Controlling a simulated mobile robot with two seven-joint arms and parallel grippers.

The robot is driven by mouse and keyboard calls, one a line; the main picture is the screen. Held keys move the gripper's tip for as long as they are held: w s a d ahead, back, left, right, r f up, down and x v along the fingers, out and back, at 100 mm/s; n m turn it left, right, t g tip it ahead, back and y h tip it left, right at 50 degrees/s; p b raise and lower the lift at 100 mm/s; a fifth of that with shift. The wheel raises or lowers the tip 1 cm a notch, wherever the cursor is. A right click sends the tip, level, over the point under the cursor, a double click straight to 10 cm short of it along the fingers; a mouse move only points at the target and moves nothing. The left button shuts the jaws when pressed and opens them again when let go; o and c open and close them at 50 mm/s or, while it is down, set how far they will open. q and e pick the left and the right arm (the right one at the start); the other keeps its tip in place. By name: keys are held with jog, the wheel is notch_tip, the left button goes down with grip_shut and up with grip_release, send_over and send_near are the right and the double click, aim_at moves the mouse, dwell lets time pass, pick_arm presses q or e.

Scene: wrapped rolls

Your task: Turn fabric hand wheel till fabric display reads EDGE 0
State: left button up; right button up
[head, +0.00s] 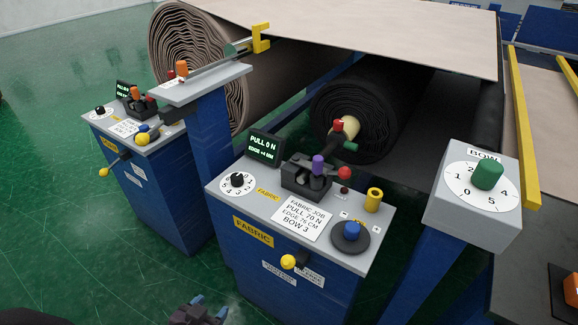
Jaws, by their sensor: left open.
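The fabric console (253,233) stands in the middle of the head view, with a yellow FABRIC label. Its fabric display (264,148) shows green text that looks like PULL 0 N and EDGE +4 MM; the small digits are hard to read. A black round wheel (338,247) with a blue knob (352,229) lies on the console top at the right. A crank with a yellow knob (288,262) sticks out of the console front. My left gripper (210,306) is at the bottom edge, open and empty, below and left of the console, apart from it. My right gripper is not in view.
A lever block with a purple knob (318,164), a numbered dial (237,184) and a yellow cylinder (374,199) share the console top. A BOW dial box (470,215) stands right. A similar console (140,180) stands left. Green floor at lower left is clear.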

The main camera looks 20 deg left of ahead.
pick_arm(q)
jog(key=shift+s+f, duration=0.15)
jog(key=shift+s, duration=0.15)
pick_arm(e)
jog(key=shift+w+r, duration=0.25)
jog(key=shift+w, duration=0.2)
pick_arm(q)
jog(key=shift+w, duration=0.1)
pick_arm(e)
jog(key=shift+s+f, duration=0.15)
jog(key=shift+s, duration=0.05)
